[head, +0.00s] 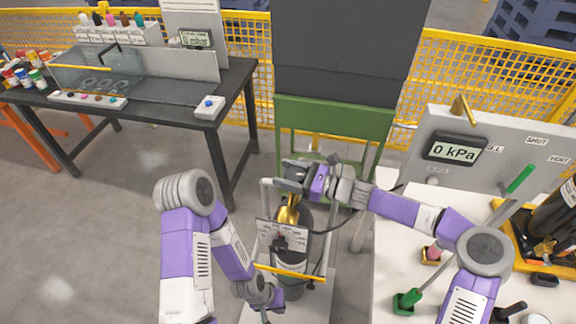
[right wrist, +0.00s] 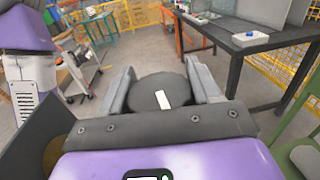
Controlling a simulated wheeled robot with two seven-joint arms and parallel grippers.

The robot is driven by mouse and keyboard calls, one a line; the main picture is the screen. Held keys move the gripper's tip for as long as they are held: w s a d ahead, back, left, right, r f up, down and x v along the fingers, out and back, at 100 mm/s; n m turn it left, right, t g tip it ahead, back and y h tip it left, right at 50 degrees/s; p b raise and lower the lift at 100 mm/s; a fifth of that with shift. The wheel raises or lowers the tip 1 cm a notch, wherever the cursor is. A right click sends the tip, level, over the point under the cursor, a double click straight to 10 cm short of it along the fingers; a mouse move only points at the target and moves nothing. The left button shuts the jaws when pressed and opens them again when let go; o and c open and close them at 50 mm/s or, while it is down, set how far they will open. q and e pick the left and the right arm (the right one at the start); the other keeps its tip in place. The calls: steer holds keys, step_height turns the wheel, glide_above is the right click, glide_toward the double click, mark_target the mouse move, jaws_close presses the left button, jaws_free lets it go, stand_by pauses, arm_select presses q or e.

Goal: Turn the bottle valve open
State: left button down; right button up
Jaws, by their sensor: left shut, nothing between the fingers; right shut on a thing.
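The black gas bottle (head: 291,245) stands upright in a wheeled frame, with a brass valve body (head: 289,210) at its top. The dark round valve knob (right wrist: 150,95), with a white mark on its top, sits between the fingers of my right gripper (right wrist: 160,84). In the head view my right gripper (head: 297,172) is over the bottle top, shut on the knob, and mostly hides it. My left gripper (head: 276,299) is low beside the bottle's base, shut and empty.
A panel gauge (head: 455,150) reads 0 kPa above the white bench (head: 390,255) at right. A yellow bar (head: 290,273) crosses the bottle's front. A green-framed stand (head: 335,120) is behind. A black table (head: 150,105) stands back left. The floor at left is clear.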

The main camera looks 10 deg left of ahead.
steer(key=shift+r+n+g+p, duration=0.15)
steer(key=shift+n+g+p, duration=0.35)
steer(key=shift+g+p, duration=0.35)
steer(key=shift+s+n+g+p, duration=0.15)
steer(key=shift+n+g+p, duration=0.3)
steer(key=shift+g, duration=0.3)
steer(key=shift+s+n+g, duration=0.1)
steer(key=shift+n+g, duration=0.45)
steer(key=shift+g, duration=0.25)
steer(key=shift+s+f+n+g, duration=0.2)
steer(key=shift+n+g, duration=0.5)
steer(key=shift+g, duration=0.3)
steer(key=o, duration=1)
steer(key=shift+c, duration=0.2)
steer(key=shift+d, duration=0.1)
